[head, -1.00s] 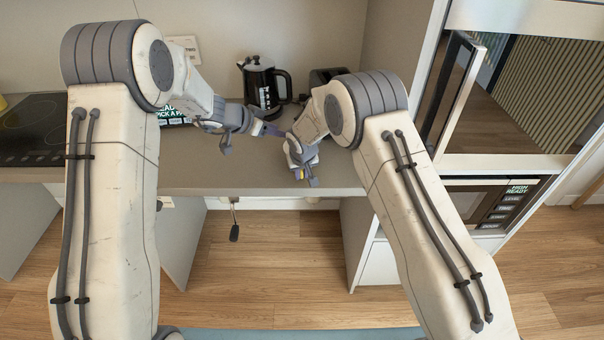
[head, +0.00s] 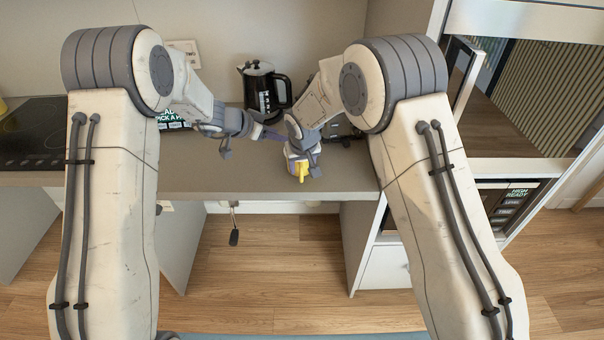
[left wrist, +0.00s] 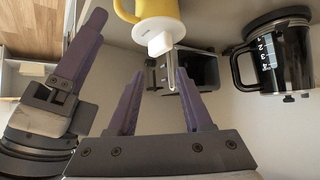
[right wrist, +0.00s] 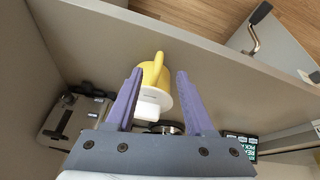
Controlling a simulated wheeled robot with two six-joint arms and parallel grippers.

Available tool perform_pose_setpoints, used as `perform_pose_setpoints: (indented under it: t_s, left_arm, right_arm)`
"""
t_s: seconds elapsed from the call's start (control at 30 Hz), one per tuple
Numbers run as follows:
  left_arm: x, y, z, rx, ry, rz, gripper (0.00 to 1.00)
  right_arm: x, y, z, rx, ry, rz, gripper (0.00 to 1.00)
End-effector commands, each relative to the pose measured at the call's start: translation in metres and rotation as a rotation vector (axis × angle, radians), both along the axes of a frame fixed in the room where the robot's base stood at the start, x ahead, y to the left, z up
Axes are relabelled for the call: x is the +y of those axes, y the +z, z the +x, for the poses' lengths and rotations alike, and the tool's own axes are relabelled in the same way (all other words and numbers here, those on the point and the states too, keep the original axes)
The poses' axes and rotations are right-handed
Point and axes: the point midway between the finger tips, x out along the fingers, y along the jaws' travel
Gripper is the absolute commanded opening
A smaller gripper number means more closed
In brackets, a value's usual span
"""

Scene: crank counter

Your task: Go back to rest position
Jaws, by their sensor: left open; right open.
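My left gripper (head: 268,132) is open and empty over the counter, its fingers pointing right in the head view. My right gripper (head: 310,160) is open, lower and to the right of it. In the left wrist view a finger of my right gripper (left wrist: 82,50) shows close by at the left. A yellow mug (head: 303,172) with a white underside is just beyond the right fingers. The mug (right wrist: 152,72) appears between the fingertips in the right wrist view; I cannot tell whether they touch it. It shows in the left wrist view (left wrist: 160,12) too.
A black kettle (head: 258,88) stands at the back, with a dark toaster (left wrist: 195,68) beside it. A cooktop (head: 35,130) is at the left. A crank (head: 234,236) hangs below the counter's front edge. The front-left counter (head: 210,180) is clear.

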Motion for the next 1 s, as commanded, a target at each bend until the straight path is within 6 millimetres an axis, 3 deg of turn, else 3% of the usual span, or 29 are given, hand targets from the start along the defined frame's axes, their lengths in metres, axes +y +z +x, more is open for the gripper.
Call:
perform_pose_setpoints:
  t_s: [0.2,0.4,0.5,0.67,0.9,1.0]
  left_arm:
    - [0.000,0.000,0.000,0.000,0.000,0.000,0.50]
    - [0.000,0.000,-0.001,0.005,0.001,0.001,0.50]
    - [0.002,0.000,-0.014,0.049,0.011,0.004,0.50]
    - [0.013,-0.004,-0.068,0.235,0.082,0.034,0.50]
    - [0.052,-0.011,-0.175,0.517,0.316,0.141,0.50]
    - [0.068,-0.012,-0.210,0.577,0.420,0.182,0.50]
  right_arm:
    - [0.000,0.027,-0.011,0.000,0.001,0.000,0.54]
    - [-0.002,0.032,-0.015,0.002,0.000,0.000,0.54]
    - [-0.012,0.035,-0.020,0.009,-0.011,0.000,0.54]
    - [-0.051,0.046,-0.049,0.038,-0.046,0.005,0.54]
    - [-0.119,0.060,-0.122,0.095,-0.117,0.021,0.54]
    - [-0.139,0.061,-0.153,0.116,-0.145,0.029,0.54]
